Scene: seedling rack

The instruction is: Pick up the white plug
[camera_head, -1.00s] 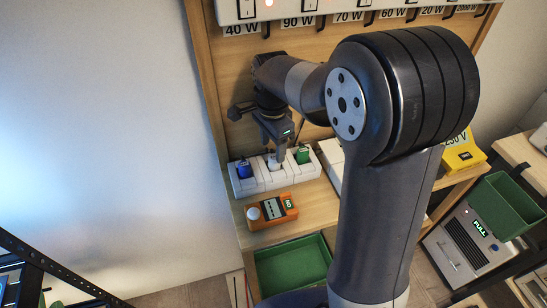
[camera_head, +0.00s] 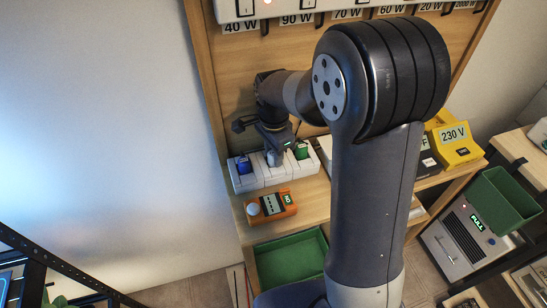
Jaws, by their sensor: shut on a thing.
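The white plug (camera_head: 274,158) is at the middle socket of the white socket strip (camera_head: 247,184), on the wooden bench against the panel. My gripper (camera_head: 275,150) points down over it and is shut on it. The fingers and the wrist hide most of the plug. I cannot tell whether the plug is seated in the socket or raised a little. A blue plug (camera_head: 243,165) stands in the left socket, and a green plug (camera_head: 302,151) stands in the right one, close beside my gripper.
An orange meter (camera_head: 271,207) with a round white knob lies in front of the strip. A green tray (camera_head: 291,262) is below the bench edge. A yellow 230 V box (camera_head: 455,143) stands to the right. Labelled hooks and a switch bar line the panel above.

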